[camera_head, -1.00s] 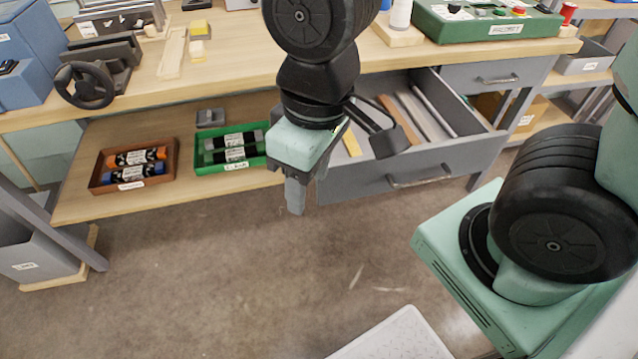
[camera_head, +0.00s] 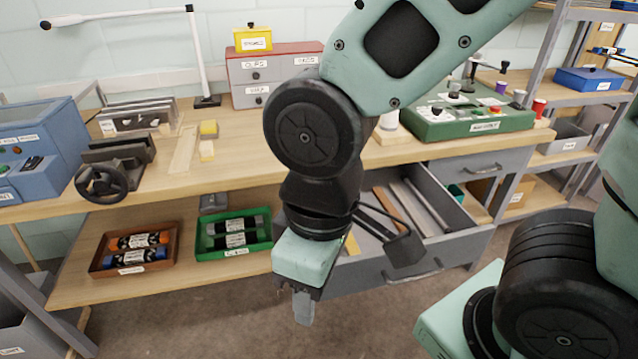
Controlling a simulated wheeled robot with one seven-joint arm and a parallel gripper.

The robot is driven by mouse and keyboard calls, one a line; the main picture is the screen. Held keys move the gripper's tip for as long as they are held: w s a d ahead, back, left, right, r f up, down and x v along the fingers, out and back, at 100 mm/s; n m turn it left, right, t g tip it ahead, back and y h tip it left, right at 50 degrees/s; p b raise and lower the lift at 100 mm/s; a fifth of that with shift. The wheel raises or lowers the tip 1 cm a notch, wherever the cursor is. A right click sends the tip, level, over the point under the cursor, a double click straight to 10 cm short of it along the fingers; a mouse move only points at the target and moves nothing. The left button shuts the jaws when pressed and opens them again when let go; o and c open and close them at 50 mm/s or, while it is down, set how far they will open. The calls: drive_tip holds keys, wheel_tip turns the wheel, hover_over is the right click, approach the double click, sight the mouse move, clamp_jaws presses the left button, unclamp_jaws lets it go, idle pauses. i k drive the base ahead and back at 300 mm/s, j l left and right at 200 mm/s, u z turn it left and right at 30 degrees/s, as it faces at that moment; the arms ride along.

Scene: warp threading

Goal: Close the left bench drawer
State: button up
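The left bench drawer (camera_head: 437,257) is a grey drawer below the bench top. It is pulled well out, with its inside in view. Its front has a bar handle (camera_head: 412,277). Long flat strips, brown and grey, lie inside. My gripper (camera_head: 303,308) points down near the left end of the drawer front, and my arm hides that part of the drawer. I cannot tell whether it touches the drawer. Only one finger shows clearly, so its opening is unclear; nothing is seen held.
A second grey drawer (camera_head: 484,168) at right is shut. A brown tray (camera_head: 98,268) and a green tray (camera_head: 202,254) stand on the lower shelf at left. A green control box (camera_head: 470,122) and a vise-like tool with a handwheel (camera_head: 102,182) stand on the bench top.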

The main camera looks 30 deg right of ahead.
sight(371, 269)
drive_tip(key=i+j+z, duration=0.1)
drive_tip(key=j+z, duration=0.6)
drive_tip(key=j, duration=0.2)
